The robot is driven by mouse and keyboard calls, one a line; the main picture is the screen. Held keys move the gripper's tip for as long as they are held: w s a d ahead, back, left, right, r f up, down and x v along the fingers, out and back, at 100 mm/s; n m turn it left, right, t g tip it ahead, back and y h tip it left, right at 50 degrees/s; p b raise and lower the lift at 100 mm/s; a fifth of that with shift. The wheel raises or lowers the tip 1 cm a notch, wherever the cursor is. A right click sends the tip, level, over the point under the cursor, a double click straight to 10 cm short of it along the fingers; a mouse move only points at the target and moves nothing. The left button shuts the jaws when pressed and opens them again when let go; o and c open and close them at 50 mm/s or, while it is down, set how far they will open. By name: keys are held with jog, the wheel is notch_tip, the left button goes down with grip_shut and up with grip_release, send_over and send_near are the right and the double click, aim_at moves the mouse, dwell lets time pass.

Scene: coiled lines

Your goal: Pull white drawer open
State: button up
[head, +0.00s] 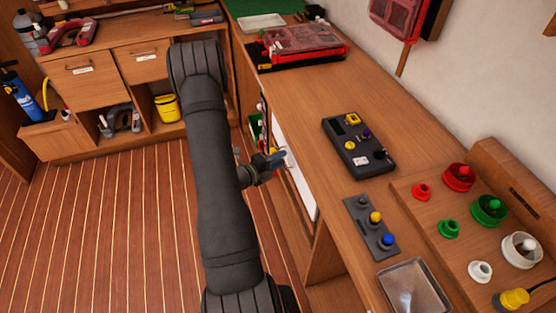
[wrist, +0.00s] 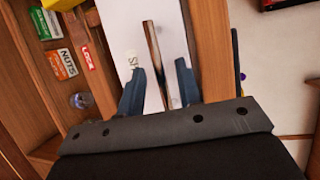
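The white drawer (head: 299,180) is in the front of the long wooden counter, and its face looks about flush with the counter front. In the wrist view its white face (wrist: 122,35) carries a metal bar handle (wrist: 154,48) and partly hidden lettering. My gripper (head: 277,160) is at the drawer front in the head view, with my arm hiding part of the area. In the wrist view my gripper (wrist: 159,80) has its two blue-grey fingers apart, one on each side of the handle. A gap shows between each finger and the bar.
An open wooden compartment with small boxes (wrist: 61,63) lies beside the drawer. On the counter above stand a black control box (head: 357,146), a grey button panel (head: 370,228) and a metal tray (head: 413,288). The plank floor (head: 110,230) before the counter is clear.

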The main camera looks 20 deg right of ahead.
jog(key=shift+c, duration=0.2)
grip_shut()
jog(key=a, duration=2.2)
jog(key=shift+o, duration=0.2)
grip_release()
jog(key=v, duration=1.7)
jog(key=shift+a+r, duration=0.15)
